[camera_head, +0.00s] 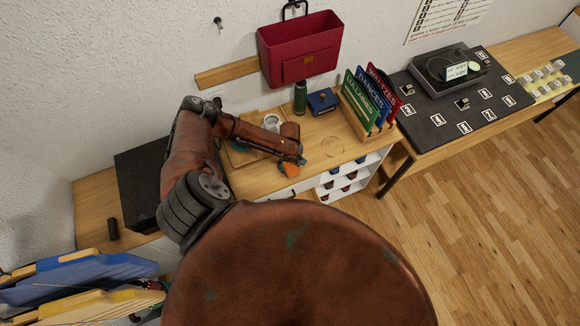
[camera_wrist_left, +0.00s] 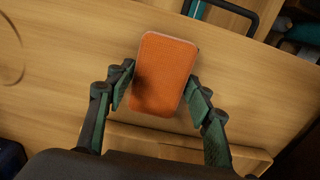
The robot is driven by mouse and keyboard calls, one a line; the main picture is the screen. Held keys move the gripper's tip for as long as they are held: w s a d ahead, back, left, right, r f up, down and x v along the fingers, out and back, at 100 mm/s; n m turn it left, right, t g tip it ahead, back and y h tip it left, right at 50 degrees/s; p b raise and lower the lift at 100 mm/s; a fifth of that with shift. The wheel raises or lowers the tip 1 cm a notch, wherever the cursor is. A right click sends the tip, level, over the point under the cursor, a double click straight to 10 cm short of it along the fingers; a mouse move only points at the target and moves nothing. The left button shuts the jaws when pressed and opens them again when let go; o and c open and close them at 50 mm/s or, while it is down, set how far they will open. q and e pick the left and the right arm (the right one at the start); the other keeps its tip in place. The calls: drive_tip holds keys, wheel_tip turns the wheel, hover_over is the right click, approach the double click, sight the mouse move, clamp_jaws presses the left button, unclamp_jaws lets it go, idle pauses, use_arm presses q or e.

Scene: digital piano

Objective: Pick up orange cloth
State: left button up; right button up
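The orange cloth (camera_wrist_left: 165,70) is a flat rectangle with rounded corners, tilted in the left wrist view, with a dark shadow on its lower part. In the head view the cloth (camera_head: 290,169) shows at the fingertips of my left gripper (camera_head: 301,160), near the front edge of the wooden desk. Whether it still touches the desk is not clear. My right gripper is not in view.
A white cup (camera_head: 271,122) and a wooden tray (camera_head: 240,156) are beside my left arm. A green bottle (camera_head: 300,97), a blue box (camera_head: 322,101) and a book rack (camera_head: 357,119) stand behind. The desk (camera_head: 315,130) is clear right of the gripper.

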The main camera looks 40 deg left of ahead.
use_arm(q)
drive_tip(key=c, duration=0.6)
drive_tip(key=shift+r, duration=0.15)
